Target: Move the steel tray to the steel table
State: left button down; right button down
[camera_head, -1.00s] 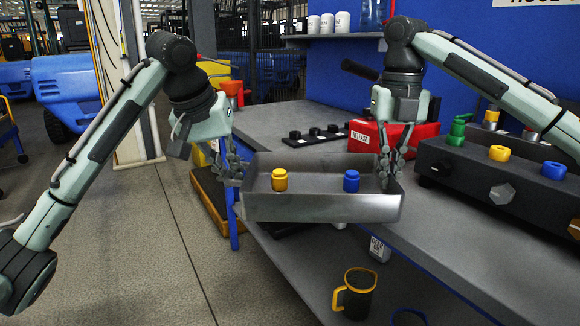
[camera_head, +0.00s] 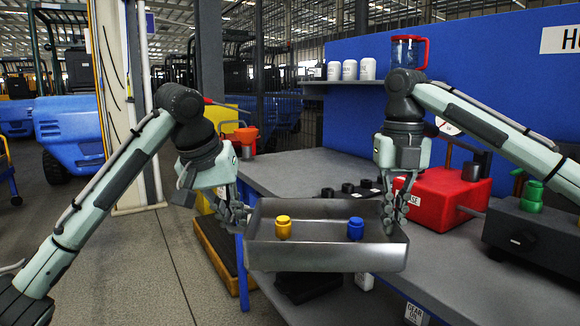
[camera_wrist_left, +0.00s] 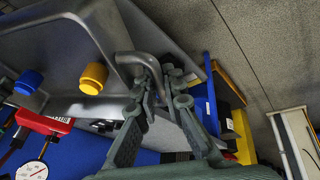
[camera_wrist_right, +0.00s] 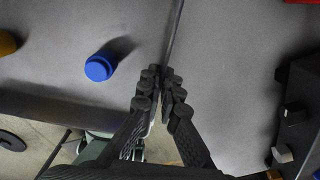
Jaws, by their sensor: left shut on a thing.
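The steel tray (camera_head: 326,258) is held up level between my two grippers in the head view, in front of the grey-topped bench (camera_head: 290,170). A yellow weight (camera_head: 283,228) and a blue weight (camera_head: 355,229) stand upright inside it. My left gripper (camera_head: 241,218) is shut on the tray's left end; the left wrist view shows its fingers around a bent handle (camera_wrist_left: 140,60). My right gripper (camera_head: 394,218) is at the tray's right end; the right wrist view shows its fingers (camera_wrist_right: 160,88) closed on a thin edge there. I cannot tell whether this bench is the steel table.
A red box (camera_head: 440,198) and a dark fixture (camera_head: 530,237) with a green weight (camera_head: 532,196) stand on the bench at right. Dark knobs (camera_head: 348,188) lie behind the tray. Open floor (camera_head: 165,260) lies left; a low wooden platform (camera_head: 222,255) is beside the bench.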

aim_at(296, 168)
jog(key=i+j+z, duration=0.1)
jog(key=j, duration=0.25)
jog(key=i+j+z, duration=0.1)
jog(key=i+j, duration=0.15)
jog(key=j, duration=0.15)
jog(key=i+j+z, duration=0.15)
jog(key=j, duration=0.2)
jog(key=i+j+z, duration=0.1)
jog(key=j, duration=0.3)
jog(key=i+j+z, duration=0.1)
jog(key=j, duration=0.3)
jog(key=i+j+z, duration=0.1)
jog(key=j, duration=0.35)
jog(key=i+j+z, duration=0.25)
jog(key=j, duration=0.3)
jog(key=i+j+z, duration=0.5)
jog(key=i+j, duration=0.65)
